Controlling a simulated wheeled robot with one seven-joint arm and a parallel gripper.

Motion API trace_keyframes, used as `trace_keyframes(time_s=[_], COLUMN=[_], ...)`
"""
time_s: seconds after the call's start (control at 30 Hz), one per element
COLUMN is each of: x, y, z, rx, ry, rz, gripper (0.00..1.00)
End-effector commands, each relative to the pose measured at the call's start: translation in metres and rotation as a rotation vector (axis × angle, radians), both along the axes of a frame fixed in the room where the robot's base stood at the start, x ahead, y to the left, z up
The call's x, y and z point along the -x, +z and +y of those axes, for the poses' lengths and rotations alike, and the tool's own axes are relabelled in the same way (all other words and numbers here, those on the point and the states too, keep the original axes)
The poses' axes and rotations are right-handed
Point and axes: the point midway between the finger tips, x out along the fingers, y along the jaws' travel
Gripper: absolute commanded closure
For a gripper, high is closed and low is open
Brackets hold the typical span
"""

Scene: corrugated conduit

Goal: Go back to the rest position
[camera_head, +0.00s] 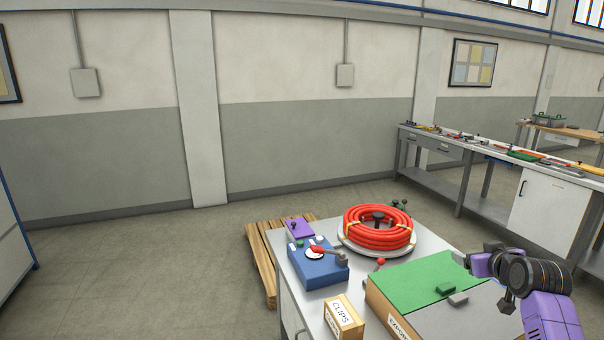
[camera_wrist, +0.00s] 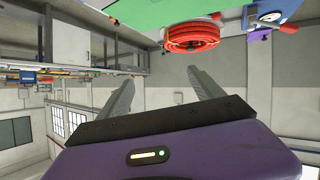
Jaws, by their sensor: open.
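My gripper (camera_wrist: 160,76) shows in the wrist view with its two grey fingers spread apart and nothing between them. In that view the workbench is at the top edge, and the fingers are clear of it. In the head view my purple and dark arm reaches in at the lower right, beside the bench; I cannot make out the fingers there. A red corrugated conduit coil (camera_head: 378,230) lies on a round pale holder on the bench. It also shows in the wrist view (camera_wrist: 190,38), beyond the fingertips.
The bench also holds a blue device (camera_head: 318,272) with a red-tipped lever, a CLIPS box (camera_head: 344,318), a green-topped board (camera_head: 420,280) and a purple item (camera_head: 299,229). A long side bench (camera_head: 470,153) lines the right wall. The left floor is clear.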

Motion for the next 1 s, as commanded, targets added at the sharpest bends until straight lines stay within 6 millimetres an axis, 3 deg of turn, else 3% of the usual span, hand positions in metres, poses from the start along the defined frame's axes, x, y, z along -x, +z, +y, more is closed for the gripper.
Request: trace_keyframes(time_s=[0.03,0.27,0.5,0.77,1.0], x=[0.010,0.062,0.141,0.242,0.339], y=[-0.019,-0.062,-0.098,-0.121,-0.127], z=[0.014,0.064,0.112,0.155,0.187], rx=[-0.014,-0.064,-0.110,-0.148,-0.167], ry=[-0.004,-0.029,-0.045,-0.049,-0.038], rz=[-0.042,-0.225,-0.368,-0.472,-0.526], gripper=[0.24,0.24,0.24,0.24,0.24])
